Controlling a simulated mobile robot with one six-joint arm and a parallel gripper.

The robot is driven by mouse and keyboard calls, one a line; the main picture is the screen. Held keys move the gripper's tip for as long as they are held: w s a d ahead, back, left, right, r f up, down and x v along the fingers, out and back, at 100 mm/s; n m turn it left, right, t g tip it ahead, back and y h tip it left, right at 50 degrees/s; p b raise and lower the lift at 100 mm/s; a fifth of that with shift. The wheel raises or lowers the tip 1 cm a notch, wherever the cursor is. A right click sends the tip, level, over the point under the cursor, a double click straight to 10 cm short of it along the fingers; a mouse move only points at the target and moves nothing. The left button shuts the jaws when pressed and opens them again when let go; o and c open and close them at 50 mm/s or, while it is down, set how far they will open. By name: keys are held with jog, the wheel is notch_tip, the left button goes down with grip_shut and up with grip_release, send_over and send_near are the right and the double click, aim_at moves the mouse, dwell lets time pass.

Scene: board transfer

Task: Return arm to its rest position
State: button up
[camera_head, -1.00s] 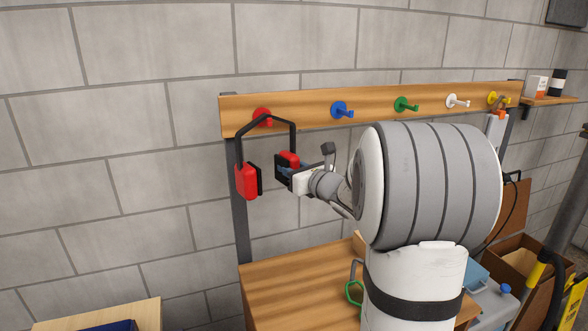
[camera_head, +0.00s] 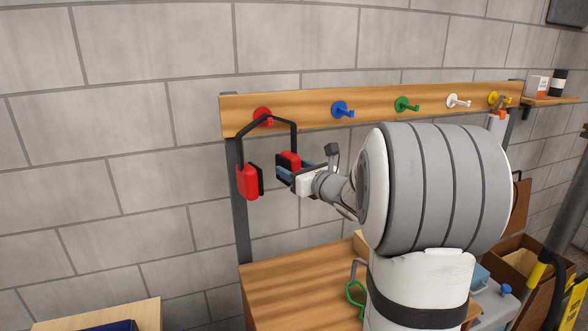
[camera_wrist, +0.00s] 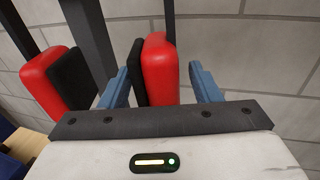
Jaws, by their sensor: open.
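Red and black ear defenders (camera_head: 249,181) hang by their black headband from the red hook (camera_head: 262,116) at the left end of a wooden rail. Their right cup (camera_head: 289,161) is beside my gripper (camera_head: 291,174). In the wrist view my gripper (camera_wrist: 163,85) is open, with one blue finger on each side of the red and black right cup (camera_wrist: 160,68). A gap shows between the cup and the right finger; the left finger is close to the cup's black pad. The left cup (camera_wrist: 47,82) is outside the fingers, to the left.
Blue (camera_head: 342,110), green (camera_head: 405,104), white (camera_head: 457,101) and yellow (camera_head: 497,98) hooks continue along the wooden rail (camera_head: 375,108). A wooden bench (camera_head: 285,287) stands below, with a green-ended item (camera_head: 355,292) on it. Open wall lies to the left.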

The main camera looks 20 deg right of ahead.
jog(key=b+v, duration=0.1)
jog(key=v, duration=0.6)
jog(key=s+a+f+n+g+y, duration=0.2)
jog(key=s+a+f+n+g, duration=0.3)
jog(key=a+n, duration=0.4)
jog(key=s+a+f+n+g+y, duration=0.1)
jog(key=s+a+f+n+g, duration=0.3)
jog(key=s+a+n, duration=0.45)
jog(key=s+d+f+n+g+h, duration=0.1)
jog(key=s+f+n+g+h, duration=0.1)
jog(key=s+n, duration=0.4)
jog(key=s+d+f+n+g+h, duration=0.2)
jog(key=s+n+h, duration=0.3)
jog(key=n, duration=0.4)
jog(key=shift+s+d+f+g+h, duration=0.2)
jog(key=shift+s+f+g+h, duration=0.1)
jog(key=shift+s+f+g, duration=0.5)
jog(key=shift+n, duration=0.25)
jog(key=shift+c, duration=0.3)
